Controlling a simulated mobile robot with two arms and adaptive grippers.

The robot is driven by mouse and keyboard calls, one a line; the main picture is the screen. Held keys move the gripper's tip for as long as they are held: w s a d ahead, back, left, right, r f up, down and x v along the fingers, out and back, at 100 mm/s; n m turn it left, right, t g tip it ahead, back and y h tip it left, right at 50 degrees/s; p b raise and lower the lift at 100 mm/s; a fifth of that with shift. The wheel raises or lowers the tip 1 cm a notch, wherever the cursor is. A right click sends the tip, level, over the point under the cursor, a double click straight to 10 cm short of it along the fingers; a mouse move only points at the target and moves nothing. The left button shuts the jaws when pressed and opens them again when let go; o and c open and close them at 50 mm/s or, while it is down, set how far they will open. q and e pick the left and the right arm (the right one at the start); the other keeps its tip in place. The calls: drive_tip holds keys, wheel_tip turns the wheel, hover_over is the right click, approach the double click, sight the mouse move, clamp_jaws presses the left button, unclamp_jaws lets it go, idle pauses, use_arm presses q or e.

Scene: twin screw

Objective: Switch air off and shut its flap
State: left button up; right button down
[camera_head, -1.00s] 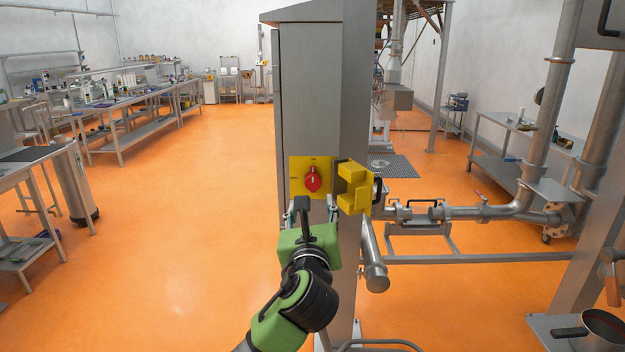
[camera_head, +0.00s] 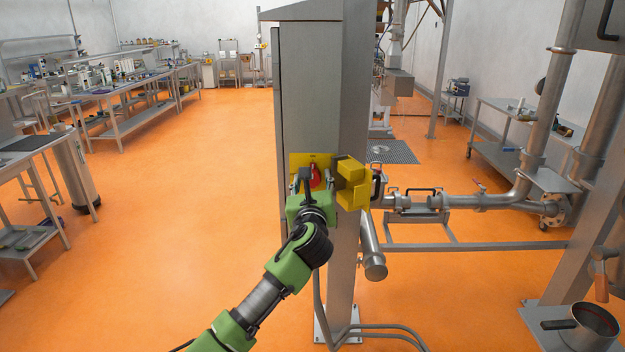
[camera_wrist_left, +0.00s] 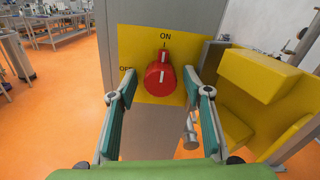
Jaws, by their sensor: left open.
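The red rotary switch (camera_wrist_left: 161,78) sits on a yellow plate (camera_wrist_left: 137,43) on the grey cabinet. Its white mark points up to ON; the OFF label is at the left, partly hidden by a finger. The yellow flap (camera_wrist_left: 258,82) stands open to the right of the plate; it also shows in the head view (camera_head: 350,186). My left gripper (camera_wrist_left: 162,112) is open, its fingers on either side of the switch, with no clear contact. In the head view the left gripper (camera_head: 312,182) covers the lower part of the plate and switch. My right gripper is not in view.
The grey cabinet (camera_head: 308,90) stands upright on a post. Steel pipes (camera_head: 480,200) run to the right, and a pot (camera_head: 588,330) is at the lower right. Benches (camera_head: 130,90) line the left. The orange floor (camera_head: 190,200) between is clear.

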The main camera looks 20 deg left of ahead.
use_arm(q)
drive_tip(key=shift+c, duration=0.3)
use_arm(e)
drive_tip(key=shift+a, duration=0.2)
use_arm(q)
drive_tip(key=c, duration=1)
drive_tip(key=shift+c, duration=0.2)
drive_tip(key=shift+n, duration=0.4)
drive_tip(key=n+b, duration=0.1)
drive_tip(key=n, duration=0.2)
drive_tip(key=shift+n, duration=0.3)
drive_tip(key=n+b, duration=0.1)
drive_tip(key=n, duration=0.3)
drive_tip(key=shift+n+b, duration=0.3)
drive_tip(key=n+b, duration=0.2)
drive_tip(key=n, duration=0.3)
drive_tip(key=shift+f, duration=0.1)
drive_tip(key=shift+n+b, duration=0.85)
drive_tip(key=shift+n, duration=1.15)
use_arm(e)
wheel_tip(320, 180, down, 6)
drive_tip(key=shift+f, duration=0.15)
